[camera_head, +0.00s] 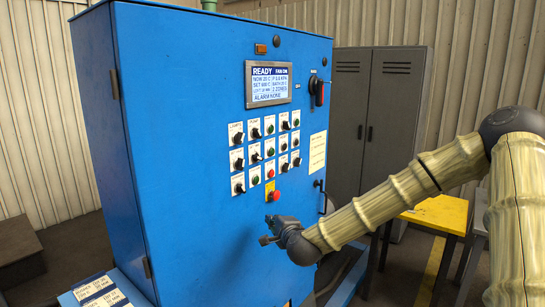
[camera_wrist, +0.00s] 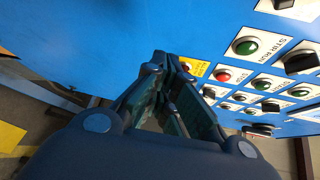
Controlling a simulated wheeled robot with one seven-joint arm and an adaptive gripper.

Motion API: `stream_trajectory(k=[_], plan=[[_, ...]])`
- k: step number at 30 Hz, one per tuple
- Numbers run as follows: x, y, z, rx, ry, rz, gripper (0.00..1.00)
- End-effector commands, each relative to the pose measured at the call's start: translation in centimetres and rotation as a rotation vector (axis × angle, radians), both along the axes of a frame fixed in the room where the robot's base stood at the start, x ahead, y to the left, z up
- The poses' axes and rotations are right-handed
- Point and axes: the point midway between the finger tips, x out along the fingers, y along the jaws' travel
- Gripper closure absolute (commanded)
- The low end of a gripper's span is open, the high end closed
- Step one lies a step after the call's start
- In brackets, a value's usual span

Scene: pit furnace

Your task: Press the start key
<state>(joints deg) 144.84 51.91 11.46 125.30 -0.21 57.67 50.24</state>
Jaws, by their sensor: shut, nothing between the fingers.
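A blue control cabinet (camera_head: 190,150) carries a panel of small green, red and black keys and switches on white label plates. Green keys show in the wrist view, one large (camera_wrist: 245,46) and one smaller (camera_wrist: 262,84), with a red key (camera_wrist: 224,75) beside them. I cannot read which one is the start key. My gripper (camera_head: 270,229) is shut and empty, just below the key rows in the head view. In the wrist view my gripper's fingertips (camera_wrist: 165,64) point at the blue panel, beside a yellow plate partly hidden by a finger. Contact cannot be told.
A red mushroom button (camera_head: 274,196) on yellow sits just above my gripper. A lit display (camera_head: 271,84) reads READY, FAN ON and ALARM NONE. A red and black rotary handle (camera_head: 318,91) is at the upper right. Grey lockers (camera_head: 375,120) and a yellow table (camera_head: 440,212) stand right.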

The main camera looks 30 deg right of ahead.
Motion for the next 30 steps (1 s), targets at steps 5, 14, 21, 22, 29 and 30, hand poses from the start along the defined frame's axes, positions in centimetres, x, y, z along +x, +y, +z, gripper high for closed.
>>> stream_trajectory(k=[5, 14, 21, 22, 29, 30], plan=[[0.8, -5.1, 8.3, 0.190, -0.188, -0.121, 1.00], [0.1, -10.9, 16.3, 0.410, -0.394, -0.233, 1.00], [-0.1, -11.8, 17.4, 0.445, -0.426, -0.250, 1.00], [-0.1, -11.8, 17.4, 0.444, -0.426, -0.249, 1.00], [0.0, -11.7, 17.3, 0.442, -0.425, -0.248, 1.00], [0.0, -11.7, 17.3, 0.441, -0.425, -0.248, 1.00]])
